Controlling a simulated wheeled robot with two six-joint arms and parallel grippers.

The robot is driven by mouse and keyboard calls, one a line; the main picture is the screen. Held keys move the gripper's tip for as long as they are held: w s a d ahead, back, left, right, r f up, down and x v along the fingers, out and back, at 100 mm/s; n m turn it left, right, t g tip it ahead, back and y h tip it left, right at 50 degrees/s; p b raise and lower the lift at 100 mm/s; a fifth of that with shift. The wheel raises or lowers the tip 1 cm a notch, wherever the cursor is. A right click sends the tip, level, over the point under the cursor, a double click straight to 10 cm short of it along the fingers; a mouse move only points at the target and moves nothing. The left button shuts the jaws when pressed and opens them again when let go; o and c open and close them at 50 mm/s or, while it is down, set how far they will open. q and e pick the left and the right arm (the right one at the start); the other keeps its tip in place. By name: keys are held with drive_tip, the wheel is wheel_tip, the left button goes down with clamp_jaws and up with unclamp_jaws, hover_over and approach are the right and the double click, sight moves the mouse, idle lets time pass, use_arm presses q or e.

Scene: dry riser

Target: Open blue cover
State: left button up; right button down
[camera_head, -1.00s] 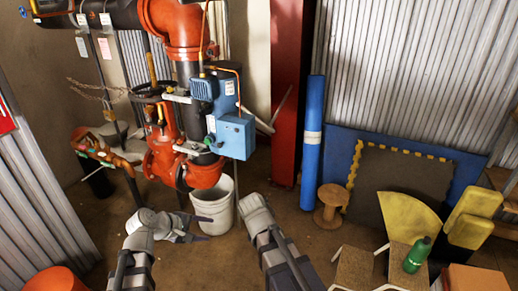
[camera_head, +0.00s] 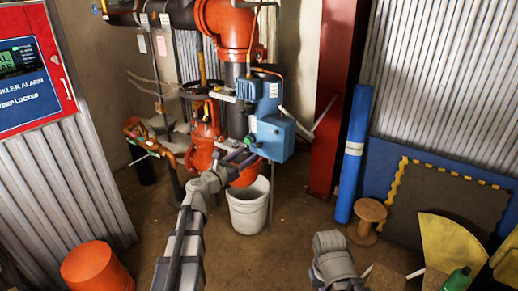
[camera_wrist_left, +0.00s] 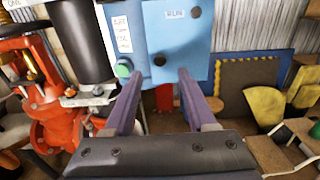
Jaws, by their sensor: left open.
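The blue cover (camera_head: 277,138) is the front of a small blue box mounted on the red and black riser pipe, and it looks closed. In the left wrist view the cover (camera_wrist_left: 177,40) fills the upper middle, with a RUN label, dark round knobs and a green button (camera_wrist_left: 123,70) at its lower left. My left gripper (camera_head: 243,157) is just to the lower left of the box. In the wrist view its open, empty fingers (camera_wrist_left: 160,77) point at the cover's lower part; I cannot tell whether they touch it. My right arm shows low in the head view, but its gripper does not.
A white bucket (camera_head: 249,205) stands below the riser. A blue roll (camera_head: 353,155) and a wooden spool (camera_head: 367,220) stand to the right. An orange bucket (camera_head: 97,268) is at lower left. The floor in the middle is mostly clear.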

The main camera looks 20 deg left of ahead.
sight(258, 146)
use_arm(q)
drive_tip(key=x, duration=0.6)
drive_tip(key=shift+w, duration=0.25)
drive_tip(key=shift+c, duration=0.4)
clamp_jaws()
idle(0.7)
